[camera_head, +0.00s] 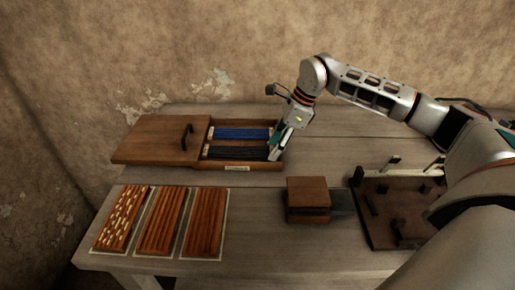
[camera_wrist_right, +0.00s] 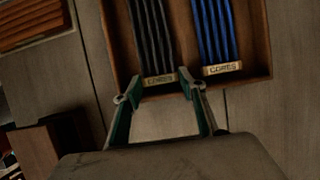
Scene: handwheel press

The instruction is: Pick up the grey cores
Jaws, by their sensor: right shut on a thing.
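The grey cores (camera_head: 234,153) look dark, nearly black, and lie as a bundle of long rods in the front compartment of an open wooden box (camera_head: 215,166). They also show in the right wrist view (camera_wrist_right: 152,35), with a small "CORES" label (camera_wrist_right: 161,79) at their end. My right gripper (camera_head: 273,154) is at the right end of this bundle. In the right wrist view its green-padded fingers (camera_wrist_right: 154,87) stand apart on either side of the label end, shut on the grey cores. The exact contact is hard to see. My left gripper is out of view.
Blue cores (camera_head: 240,133) lie in the box's back compartment. A wooden lid (camera_head: 150,147) with a dark handle is at the left. Three grooved trays (camera_head: 162,222) lie front left, the leftmost with pale pieces. A wooden block (camera_head: 308,194) and a dark fixture board (camera_head: 385,225) stand right.

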